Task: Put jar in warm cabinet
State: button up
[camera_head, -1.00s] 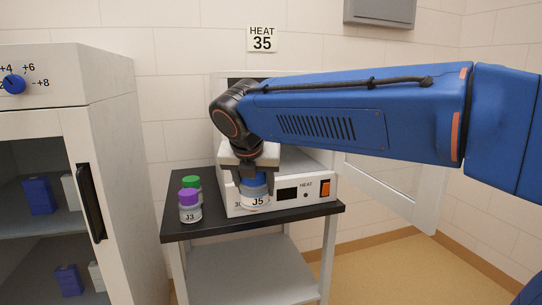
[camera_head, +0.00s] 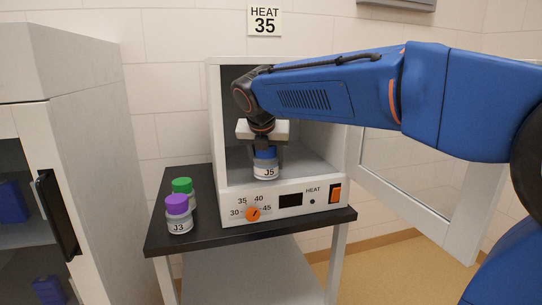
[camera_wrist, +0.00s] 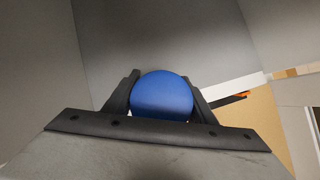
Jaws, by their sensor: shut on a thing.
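A clear jar labelled J5 with a blue lid (camera_head: 265,170) is held upright in my gripper (camera_head: 266,152). The gripper is shut on the blue lid, which also shows between the fingers in the wrist view (camera_wrist: 162,94). The warm cabinet (camera_head: 214,120) is a white box with a grey inside, and its door (camera_head: 425,180) stands open to the right. The jar is at the cabinet's opening, above the front panel. I cannot tell whether its base touches the cabinet floor (camera_head: 315,172).
A purple-lidded jar J3 (camera_head: 179,222) and a green-lidded jar (camera_head: 182,186) stand on the black table top (camera_head: 205,236), left of the cabinet. A HEAT 35 sign (camera_head: 264,20) is on the wall. Another white cabinet (camera_head: 95,150) stands at the left, with blue items inside.

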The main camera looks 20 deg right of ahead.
jog(key=w+d, duration=0.1)
jog(key=w, duration=0.1)
jog(key=w+d, duration=0.1)
jog(key=w, duration=0.2)
jog(key=w+d, duration=0.1)
jog(key=w, duration=0.1)
jog(key=shift+w+d, duration=0.2)
jog(key=shift+w, duration=0.15)
jog(key=shift+w+f, duration=0.1)
jog(key=shift+f, duration=0.65)
jog(key=o, duration=1.1)
jog(key=shift+f, duration=0.1)
jog(key=shift+o, duration=0.2)
jog(key=v, duration=0.7)
jog(key=shift+r, duration=0.3)
jog(key=shift+s+a, duration=0.1)
jog(key=shift+s, duration=0.1)
